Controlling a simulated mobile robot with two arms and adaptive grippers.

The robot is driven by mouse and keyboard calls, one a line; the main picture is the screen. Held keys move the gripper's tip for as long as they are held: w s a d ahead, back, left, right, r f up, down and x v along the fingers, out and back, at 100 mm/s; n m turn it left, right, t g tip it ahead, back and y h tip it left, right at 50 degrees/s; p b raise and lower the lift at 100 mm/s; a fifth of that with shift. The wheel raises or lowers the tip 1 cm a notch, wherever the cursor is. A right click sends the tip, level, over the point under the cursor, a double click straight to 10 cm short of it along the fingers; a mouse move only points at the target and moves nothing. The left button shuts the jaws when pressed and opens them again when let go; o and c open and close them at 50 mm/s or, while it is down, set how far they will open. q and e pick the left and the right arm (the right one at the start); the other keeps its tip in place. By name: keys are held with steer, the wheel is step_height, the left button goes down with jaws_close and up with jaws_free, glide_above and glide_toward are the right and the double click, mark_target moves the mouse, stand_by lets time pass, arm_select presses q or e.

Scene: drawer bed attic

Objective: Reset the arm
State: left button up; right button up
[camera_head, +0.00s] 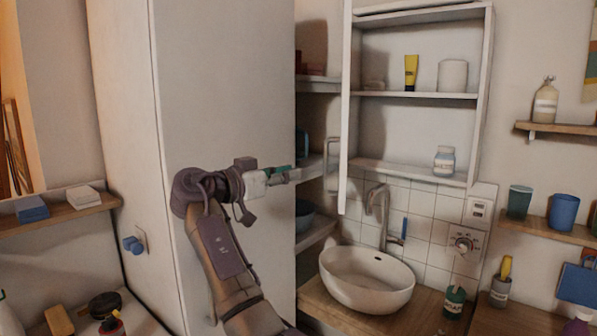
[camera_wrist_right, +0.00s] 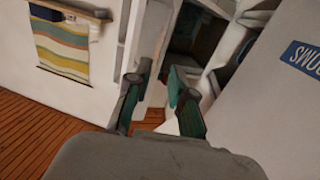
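My right arm reaches up from the bottom of the head view. Its gripper (camera_head: 285,175) points to the right, in front of the tall white cabinet side and near the open shelf cabinet. In the right wrist view the two green-padded fingers (camera_wrist_right: 160,108) stand apart with nothing between them. My left gripper does not show in either view.
A wall cabinet (camera_head: 419,175) with its door open stands right of the gripper, above a white basin (camera_head: 366,280). A tall white cabinet (camera_head: 240,90) is just behind my arm. Wall shelves (camera_head: 555,129) with cups are at right.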

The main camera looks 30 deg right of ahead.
steer(key=shift+a, duration=0.1)
stand_by(0.4)
